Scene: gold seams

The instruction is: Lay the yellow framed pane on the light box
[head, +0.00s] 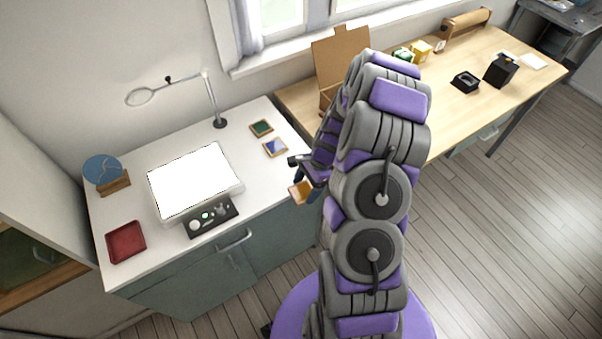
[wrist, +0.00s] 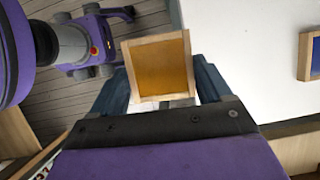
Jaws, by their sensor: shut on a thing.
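My gripper (wrist: 160,85) is shut on the yellow framed pane (wrist: 160,68), a square amber pane in a pale wooden frame, held between the two fingers in the wrist view. In the head view the pane (head: 299,192) shows at the right front edge of the white worktop, partly hidden by my arm. The light box (head: 190,180) is a bright white lit panel in the middle of the worktop, left of my gripper and apart from the pane.
A green framed pane (head: 261,128) and a blue framed pane (head: 275,147) lie right of the light box. A magnifier lamp (head: 212,103) stands behind. A control panel (head: 211,216), a red tray (head: 125,242) and a blue disc on a wooden stand (head: 103,168) are around the light box.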

